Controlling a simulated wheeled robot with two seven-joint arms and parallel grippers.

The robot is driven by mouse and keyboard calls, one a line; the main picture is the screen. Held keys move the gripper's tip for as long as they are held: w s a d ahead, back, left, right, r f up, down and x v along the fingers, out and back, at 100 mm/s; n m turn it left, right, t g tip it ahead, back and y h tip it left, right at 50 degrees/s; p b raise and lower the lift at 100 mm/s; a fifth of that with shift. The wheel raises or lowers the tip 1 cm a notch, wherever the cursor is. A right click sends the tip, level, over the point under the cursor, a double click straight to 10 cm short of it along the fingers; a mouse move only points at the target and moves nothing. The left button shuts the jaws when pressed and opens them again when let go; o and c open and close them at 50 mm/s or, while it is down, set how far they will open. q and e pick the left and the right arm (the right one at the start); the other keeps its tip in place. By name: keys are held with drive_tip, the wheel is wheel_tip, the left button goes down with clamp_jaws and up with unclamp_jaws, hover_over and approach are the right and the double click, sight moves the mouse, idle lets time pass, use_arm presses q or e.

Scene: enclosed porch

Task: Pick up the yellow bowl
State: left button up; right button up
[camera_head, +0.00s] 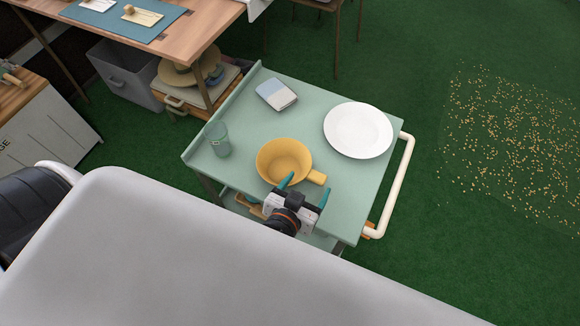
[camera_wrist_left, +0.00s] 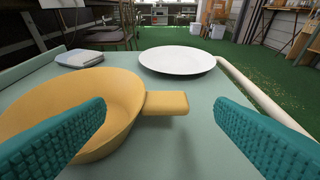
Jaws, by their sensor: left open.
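The yellow bowl (camera_head: 284,158) sits upright on the green cart top (camera_head: 245,110), with its stubby handle (camera_head: 317,178) pointing to the right. My left gripper (camera_head: 305,190) is open at the near side of the bowl, its teal fingers spread and the handle lying ahead of the gap between them. In the left wrist view the bowl (camera_wrist_left: 95,115) is at left, partly hidden by the left finger, and the handle (camera_wrist_left: 166,103) shows between the two fingers with nothing gripped. My right gripper does not show.
A white rail (camera_head: 397,185) runs along the cart's right side. A wooden table (camera_head: 185,35) stands at upper left.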

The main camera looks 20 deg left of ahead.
sight(315, 175)
use_arm(q)
drive_tip(key=x, duration=0.4)
drive_tip(key=shift+d+f, duration=0.1)
drive_tip(key=shift+c, duration=0.6)
drive_tip(key=c, duration=1)
